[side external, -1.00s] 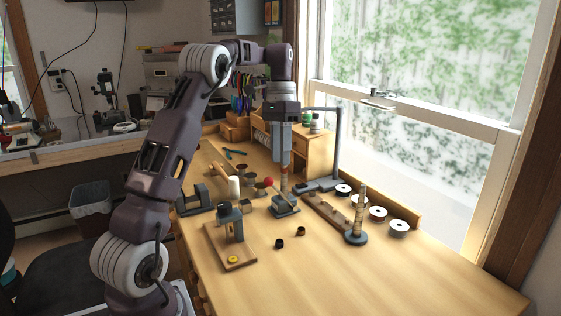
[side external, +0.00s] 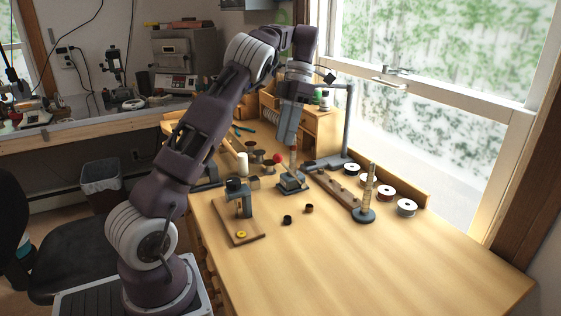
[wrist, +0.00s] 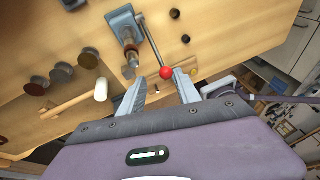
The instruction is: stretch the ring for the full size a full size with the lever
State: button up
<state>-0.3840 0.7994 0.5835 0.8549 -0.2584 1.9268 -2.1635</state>
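The ring stretcher (side external: 293,184) stands on the bench, with a grey base and an upright banded post (side external: 293,161). Its lever ends in a red ball (side external: 278,158). In the wrist view the stretcher (wrist: 124,22) is at the top, and its lever rod (wrist: 150,42) runs down to the red ball (wrist: 166,72). My gripper (side external: 287,142) is over the stretcher, tilted. In the wrist view my gripper (wrist: 160,85) has its fingers apart, with the red ball appearing between the tips; I cannot tell whether they touch it. I cannot make out a ring on the post.
A wooden board with a small press (side external: 245,205) and a yellow disc (side external: 241,234) lies front left. Two dark small cylinders (side external: 287,219) sit in front. A banded upright post (side external: 368,190) and white spools (side external: 406,207) stand to the right. The front right bench is clear.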

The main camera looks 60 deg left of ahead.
aim_at(280, 161)
jog(key=f+n, duration=0.1)
jog(key=f, duration=0.1)
jog(key=s+d+f+n, duration=0.1)
jog(key=f, duration=0.1)
jog(key=s+f+n, duration=0.1)
jog(key=f, duration=0.2)
jog(key=shift+s+d, duration=0.25)
jog(key=shift+d, duration=0.15)
grip_shut()
dwell(1.1)
